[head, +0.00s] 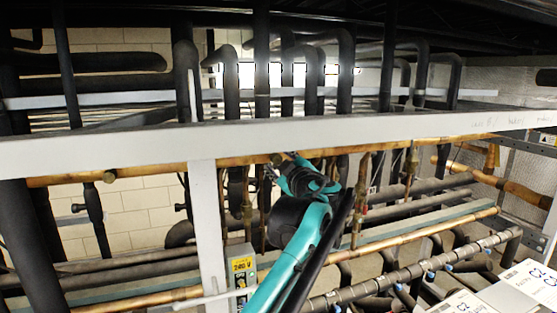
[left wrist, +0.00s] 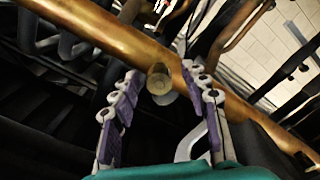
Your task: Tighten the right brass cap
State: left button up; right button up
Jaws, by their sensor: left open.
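The right brass cap (left wrist: 159,80) shows as a round, dull gold disc on the side of a copper pipe (left wrist: 115,35) in the left wrist view. My left gripper (left wrist: 161,73) is open, with one purple-padded finger on each side of the cap and a visible gap to each. In the head view the cap (head: 277,159) is a small spot on the copper pipe below the white beam, right at the tips of my left gripper (head: 284,160). Whether the fingers touch the cap cannot be told there. My right gripper is not in view.
A white beam (head: 120,143) crosses just above the copper pipe, with a white post (head: 207,225) left of my arm. Another brass cap (head: 109,176) sits farther left. Vertical dark and copper pipes crowd around the gripper. A yellow-labelled box (head: 241,270) stands lower left of it.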

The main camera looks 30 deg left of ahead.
pick_arm(q)
jog(key=shift+s+d+r, duration=0.15)
jog(key=shift+c, duration=1.1)
grip_shut()
